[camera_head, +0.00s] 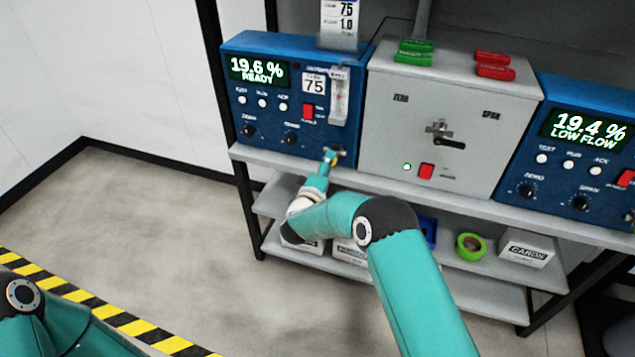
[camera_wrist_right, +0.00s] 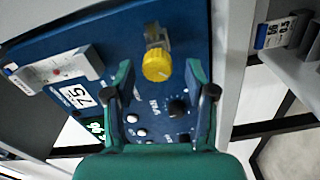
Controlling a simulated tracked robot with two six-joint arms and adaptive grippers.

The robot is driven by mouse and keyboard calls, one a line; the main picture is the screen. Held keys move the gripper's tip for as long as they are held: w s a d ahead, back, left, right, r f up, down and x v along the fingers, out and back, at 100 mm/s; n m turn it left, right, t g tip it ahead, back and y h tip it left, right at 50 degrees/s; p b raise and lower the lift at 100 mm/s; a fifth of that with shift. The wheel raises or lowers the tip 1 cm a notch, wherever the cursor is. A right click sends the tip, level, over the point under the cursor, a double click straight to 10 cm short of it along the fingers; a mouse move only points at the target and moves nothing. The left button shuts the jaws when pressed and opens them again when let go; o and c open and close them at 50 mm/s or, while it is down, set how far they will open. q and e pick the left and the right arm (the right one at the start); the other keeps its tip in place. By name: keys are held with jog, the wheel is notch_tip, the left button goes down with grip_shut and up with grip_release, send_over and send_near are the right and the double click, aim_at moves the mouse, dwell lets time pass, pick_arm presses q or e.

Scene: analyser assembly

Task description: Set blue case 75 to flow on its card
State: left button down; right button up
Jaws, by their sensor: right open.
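Blue case 75 (camera_head: 262,105) stands at the left of the bench; its display (camera_head: 257,70) reads "19.6 % READY". Its card (camera_head: 339,22) stands above it, showing "75" and "1.0"; the smaller print is hard to read. A clear flow tube (camera_head: 340,95) is on the case's right front; the float's height is too small to tell. My right gripper (camera_head: 331,156) is at the lower right of the case front. In the wrist view it is open, its fingers on either side of a yellow knob (camera_wrist_right: 157,66), with gaps visible. My left gripper is out of view.
A grey box (camera_head: 440,115) with a lever stands right of the case, green and red tags on top. A second blue case (camera_head: 590,150) reads "19.4 % LOW FLOW". Shelves below hold green tape (camera_head: 470,247) and a card box (camera_head: 526,249). Floor at left is clear.

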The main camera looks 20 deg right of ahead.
jog(key=v, duration=1)
jog(key=s+d+f+g+y+p, duration=0.1)
jog(key=s+d+f+p, duration=0.15)
jog(key=d, duration=0.35)
jog(key=s+d+f+g+p, duration=0.1)
jog(key=d+f+g, duration=0.15)
jog(key=d, duration=0.35)
jog(key=s+a+f+m+g+y+p, duration=0.1)
jog(key=s+a+f+g+y, duration=0.1)
jog(key=s+a+f+y, duration=0.3)
jog(key=s+f+m+g+y, duration=0.1)
jog(key=s+f+m, duration=0.15)
jog(key=s, duration=0.35)
jog(key=s+a+f+m+g+y+p, duration=0.1)
jog(key=s+a+f+g+y, duration=0.15)
jog(key=s+f, duration=0.3)
jog(key=s+a+m+g+y, duration=0.2)
jog(key=s+a+m, duration=0.1)
jog(key=s, duration=0.4)
jog(key=s+a+m+g+y, duration=0.2)
jog(key=s+a+m+g, duration=0.1)
jog(key=s, duration=0.5)
jog(key=shift+s+a+f+b, duration=0.35)
jog(key=shift+a+f, duration=0.15)
jog(key=shift+a, duration=0.3)
